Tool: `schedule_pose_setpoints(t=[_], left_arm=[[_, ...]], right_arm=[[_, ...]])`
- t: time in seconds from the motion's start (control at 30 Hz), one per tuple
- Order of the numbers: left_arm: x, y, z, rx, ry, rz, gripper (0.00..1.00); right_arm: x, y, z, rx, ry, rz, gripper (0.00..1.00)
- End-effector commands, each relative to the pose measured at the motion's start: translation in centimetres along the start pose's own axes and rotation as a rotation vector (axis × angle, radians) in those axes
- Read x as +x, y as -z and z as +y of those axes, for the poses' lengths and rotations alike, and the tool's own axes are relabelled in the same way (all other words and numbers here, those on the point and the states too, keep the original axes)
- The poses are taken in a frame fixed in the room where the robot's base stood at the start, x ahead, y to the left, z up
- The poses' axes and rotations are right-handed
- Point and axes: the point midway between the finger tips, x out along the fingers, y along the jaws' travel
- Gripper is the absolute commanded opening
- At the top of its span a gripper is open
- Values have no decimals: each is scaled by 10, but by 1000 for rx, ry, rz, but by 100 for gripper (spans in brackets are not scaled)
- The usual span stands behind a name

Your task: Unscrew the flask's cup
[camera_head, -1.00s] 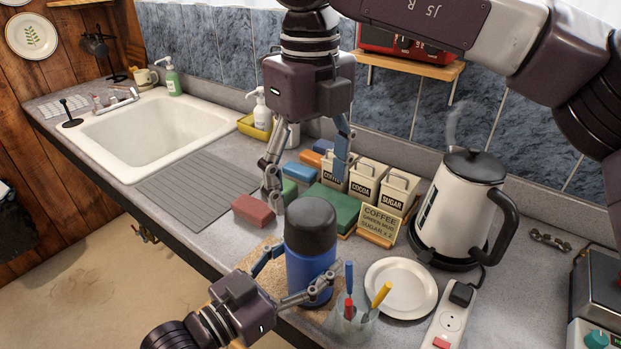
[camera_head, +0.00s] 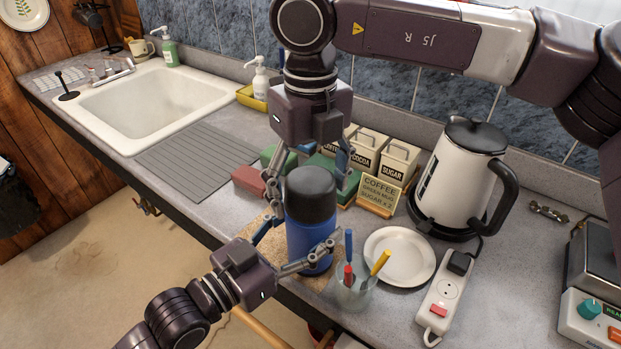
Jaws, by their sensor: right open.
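The flask stands upright near the counter's front edge, with a blue body (camera_head: 308,243) and a dark grey cup (camera_head: 311,193) on top. My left gripper (camera_head: 303,234) reaches in low from the front, its fingers on both sides of the blue body, and appears shut on it. My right gripper (camera_head: 309,190) points down from above, open, one finger to the left of the cup and one to the right. The fingers look apart from the cup, slightly behind it; the exact depth is hard to tell.
A glass with coloured-handled utensils (camera_head: 353,290) and a white plate (camera_head: 399,256) stand right of the flask. Canisters (camera_head: 398,162), a coffee sign (camera_head: 382,191) and a kettle (camera_head: 461,180) are behind. A red block (camera_head: 248,180) lies left. The drainboard (camera_head: 198,160) is clear.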

Motion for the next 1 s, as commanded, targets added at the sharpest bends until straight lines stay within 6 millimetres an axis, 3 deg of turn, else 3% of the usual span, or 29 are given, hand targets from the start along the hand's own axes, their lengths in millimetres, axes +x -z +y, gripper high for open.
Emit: schedule_pose_setpoints(t=[0.17, 0.57, 0.77, 1.0], left_arm=[[0, 0, 0, 1, 0, 0, 0], [0, 0, 0, 1, 0, 0, 0], [0, 0, 0, 1, 0, 0, 0], [0, 0, 0, 1, 0, 0, 0]], right_arm=[[0, 0, 0, 0, 0, 0, 75], [0, 0, 0, 0, 0, 0, 32], [0, 0, 0, -104, -1, 1, 31], [0, 0, 0, -445, -1, 0, 31]])
